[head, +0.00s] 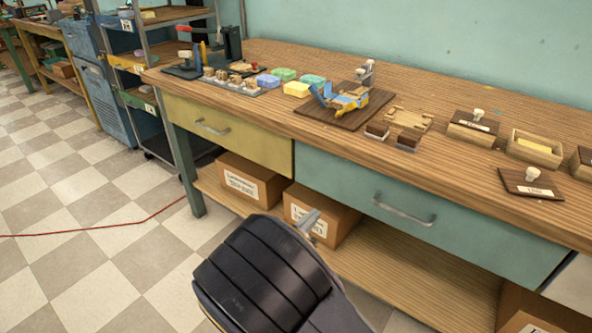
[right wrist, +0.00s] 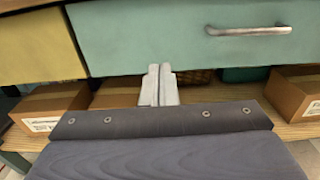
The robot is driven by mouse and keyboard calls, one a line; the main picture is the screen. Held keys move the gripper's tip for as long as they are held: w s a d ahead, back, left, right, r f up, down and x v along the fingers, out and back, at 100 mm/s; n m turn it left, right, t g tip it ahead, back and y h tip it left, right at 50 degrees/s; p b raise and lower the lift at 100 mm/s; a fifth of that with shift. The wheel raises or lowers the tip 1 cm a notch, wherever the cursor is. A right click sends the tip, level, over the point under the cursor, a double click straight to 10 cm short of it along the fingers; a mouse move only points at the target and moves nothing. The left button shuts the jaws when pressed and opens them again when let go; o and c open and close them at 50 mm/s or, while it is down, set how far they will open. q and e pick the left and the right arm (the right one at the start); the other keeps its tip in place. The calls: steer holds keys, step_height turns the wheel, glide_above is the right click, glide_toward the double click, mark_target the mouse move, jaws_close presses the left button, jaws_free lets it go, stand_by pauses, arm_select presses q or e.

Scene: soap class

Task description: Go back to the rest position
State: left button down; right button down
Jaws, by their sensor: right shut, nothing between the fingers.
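My right gripper (head: 311,219) shows at the bottom middle of the head view, in front of the workbench and below its top. In the right wrist view my right gripper (right wrist: 160,70) has its two grey fingers together, with nothing between them. It points at the front of the bench, just below the teal drawer (right wrist: 180,35), apart from the things on the bench top. Part of its far side is hidden by my dark wrist. My left gripper is not in the frames.
The wooden workbench (head: 440,178) holds soap bars, a blue and yellow device (head: 340,98) and wooden boxes (head: 535,148). Cardboard boxes (head: 250,183) stand on its lower shelf. A shelf rack (head: 140,62) stands at the left. A red cable (head: 95,232) crosses the open checkered floor.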

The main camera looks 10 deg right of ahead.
steer(key=s+d+f+m+g+y, duration=0.3)
steer(key=s+d+m+g+y, duration=0.1)
steer(key=s+d+m+g, duration=0.25)
steer(key=s+d+f+m+g+y, duration=0.3)
steer(key=s+d+m+g, duration=0.2)
steer(key=s+m, duration=0.25)
steer(key=s+a+r+m+y, duration=0.2)
steer(key=s+a+m+y, duration=0.1)
steer(key=s+m+y, duration=0.4)
steer(key=s+a+r+m+t+y, duration=0.3)
steer(key=s+r+m+t, duration=0.2)
steer(key=r+m, duration=0.15)
step_height(320, 180, up, 27)
steer(key=p, duration=2.7)
steer(key=shift+w+a+y, duration=0.15)
steer(key=shift+a+y, duration=0.15)
steer(key=shift+f+t, duration=0.15)
steer(key=shift+t, duration=0.1)
steer(key=shift+m, duration=0.25)
